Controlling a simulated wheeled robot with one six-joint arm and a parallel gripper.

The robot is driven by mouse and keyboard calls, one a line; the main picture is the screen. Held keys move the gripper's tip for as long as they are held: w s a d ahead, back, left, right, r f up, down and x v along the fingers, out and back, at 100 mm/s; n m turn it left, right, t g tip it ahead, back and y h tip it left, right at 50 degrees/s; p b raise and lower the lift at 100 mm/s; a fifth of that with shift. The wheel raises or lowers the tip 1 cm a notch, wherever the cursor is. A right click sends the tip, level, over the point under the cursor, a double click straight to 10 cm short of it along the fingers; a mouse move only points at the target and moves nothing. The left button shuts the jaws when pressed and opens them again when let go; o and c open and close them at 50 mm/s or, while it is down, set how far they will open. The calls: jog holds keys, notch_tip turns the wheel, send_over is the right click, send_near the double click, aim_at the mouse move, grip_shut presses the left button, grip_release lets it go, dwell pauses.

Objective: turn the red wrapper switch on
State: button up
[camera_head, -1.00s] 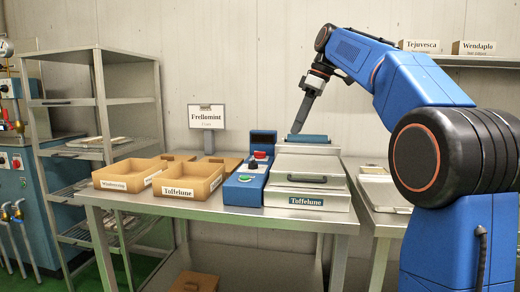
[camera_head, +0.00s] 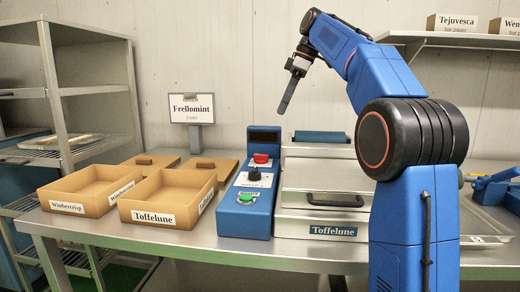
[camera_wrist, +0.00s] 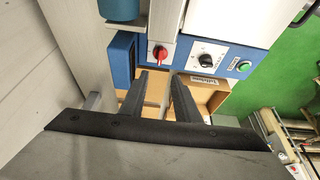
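The red switch (camera_head: 261,158) is on top of the blue control box (camera_head: 245,216), at its far end. I cannot read an on or off mark. A black dial (camera_head: 254,176) and a green button (camera_head: 246,197) sit nearer the front; they also show in the wrist view as the dial (camera_wrist: 207,60) and the button (camera_wrist: 243,66). My gripper (camera_head: 284,108) is above and slightly right of the switch, apart from it. In the wrist view my gripper (camera_wrist: 161,84) is open and empty.
A steel machine (camera_head: 318,222) labelled Toffelune stands right of the box. Cardboard trays (camera_head: 168,216) stand to its left on the steel bench (camera_head: 110,232). A dark display (camera_head: 264,137) rises behind the switch. The Frellomint sign (camera_head: 191,107) stands behind the trays.

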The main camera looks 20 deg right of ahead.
aim_at(263, 155)
jog(key=x, duration=1.7)
jog(key=shift+s+f, duration=0.1)
jog(key=shift+c, duration=0.6)
grip_shut()
